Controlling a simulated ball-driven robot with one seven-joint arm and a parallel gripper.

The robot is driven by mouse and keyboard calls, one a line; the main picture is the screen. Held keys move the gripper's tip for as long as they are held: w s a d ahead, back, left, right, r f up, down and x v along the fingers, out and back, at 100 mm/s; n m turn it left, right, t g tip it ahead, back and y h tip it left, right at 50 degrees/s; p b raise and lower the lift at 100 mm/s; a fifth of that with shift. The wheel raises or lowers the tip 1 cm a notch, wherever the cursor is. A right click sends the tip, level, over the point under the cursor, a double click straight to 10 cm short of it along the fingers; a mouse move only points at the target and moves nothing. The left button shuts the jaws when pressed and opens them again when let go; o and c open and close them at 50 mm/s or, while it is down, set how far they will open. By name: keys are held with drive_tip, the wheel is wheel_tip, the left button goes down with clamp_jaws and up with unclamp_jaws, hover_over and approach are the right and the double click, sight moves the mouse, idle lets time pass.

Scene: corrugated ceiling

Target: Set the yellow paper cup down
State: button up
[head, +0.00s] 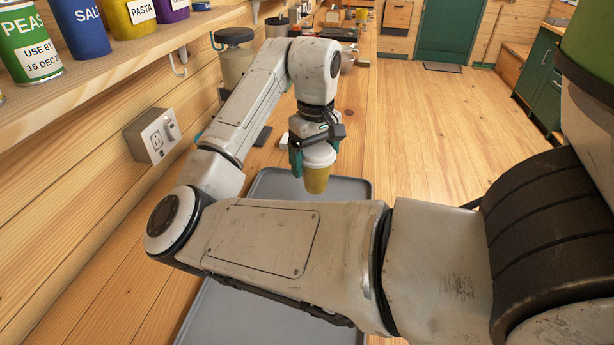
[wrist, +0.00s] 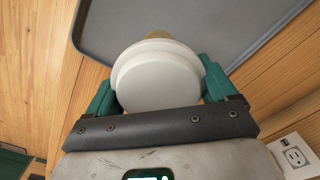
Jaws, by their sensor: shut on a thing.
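The yellow paper cup (head: 316,179) with a white lid is upright in the head view. My gripper (head: 314,160) is shut on it near the lid, from above. In the wrist view the white lid (wrist: 157,76) fills the space between the green fingers of my gripper (wrist: 157,88), and a little of the yellow cup (wrist: 158,36) shows past the lid. A grey tray (head: 345,187) lies on the wooden counter below and beyond the cup; it also shows in the wrist view (wrist: 110,22). I cannot tell whether the cup's base touches anything.
A shelf with several cans (head: 82,25) runs along the left wall above a power outlet (head: 154,137). A glass jar (head: 236,58) and bowls stand farther along the counter. My arm hides the middle of the tray. The wooden floor (head: 440,125) at right is clear.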

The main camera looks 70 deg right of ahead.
drive_tip(key=shift+w+d+f, duration=0.25)
drive_tip(key=shift+w+f, duration=0.15)
drive_tip(key=shift+f, duration=0.15)
drive_tip(key=shift+w+d+f, duration=0.2)
drive_tip(key=shift+w+f, duration=0.15)
drive_tip(key=shift+f, duration=0.15)
drive_tip(key=shift+w+d+f, duration=0.1)
drive_tip(key=shift+f, duration=0.85)
drive_tip(key=shift+w+d+f, duration=0.1)
drive_tip(key=shift+f, duration=0.8)
drive_tip(key=o, duration=0.8)
drive_tip(key=shift+f, duration=0.15)
wheel_tip(320, 180, up, 12)
drive_tip(key=shift+r+p, duration=0.2)
drive_tip(key=shift+p, duration=0.2)
